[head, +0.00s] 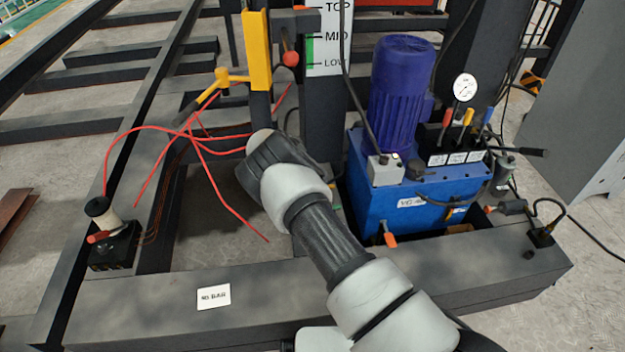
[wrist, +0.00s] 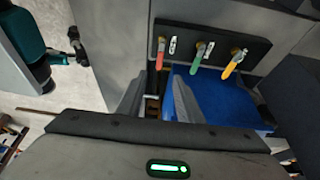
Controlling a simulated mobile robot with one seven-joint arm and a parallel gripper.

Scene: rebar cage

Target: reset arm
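My arm rises from the bottom of the head view, and its grey and white wrist end hangs over the opening in the dark frame, left of the blue hydraulic unit (head: 365,205). The fingers are hidden in that view. In the wrist view my gripper (wrist: 157,92) has its two grey fingers apart, with a clear gap between them. Nothing is held between them. Behind the fingers are a blue surface (wrist: 230,103) and a dark panel with red (wrist: 160,54), green (wrist: 197,60) and yellow (wrist: 232,66) handles.
A purple motor (head: 400,85) and levers stand on the blue unit. A yellow post (head: 256,50) and a TOP/MID/LOW scale (head: 327,35) rise close behind my wrist. Red wires (head: 180,132) spread left of it. A spool (head: 100,210) sits at the left. Dark beams surround the area.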

